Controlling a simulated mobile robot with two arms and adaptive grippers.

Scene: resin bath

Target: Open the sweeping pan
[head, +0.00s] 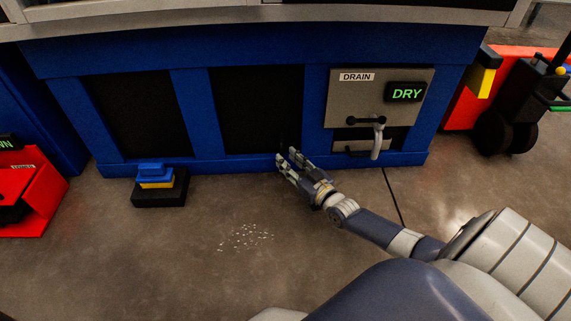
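My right gripper (287,155) is low in front of the blue cabinet, near its bottom edge. Its fingers are apart and nothing shows between them. My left gripper is out of view. I cannot tell for sure which thing is the sweeping pan. A black upright piece with wheels, a pole and a green bar (519,95) stands at the right, far from the gripper. White bits (245,237) lie scattered on the floor, left of and nearer than the gripper.
The blue cabinet (187,100) has a grey drain panel (348,97) with a "DRY" display (405,93) and a lever (377,140). A black pedal base with a blue and yellow top (158,197) stands at left. A red bin (45,190) is at far left. The middle floor is open.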

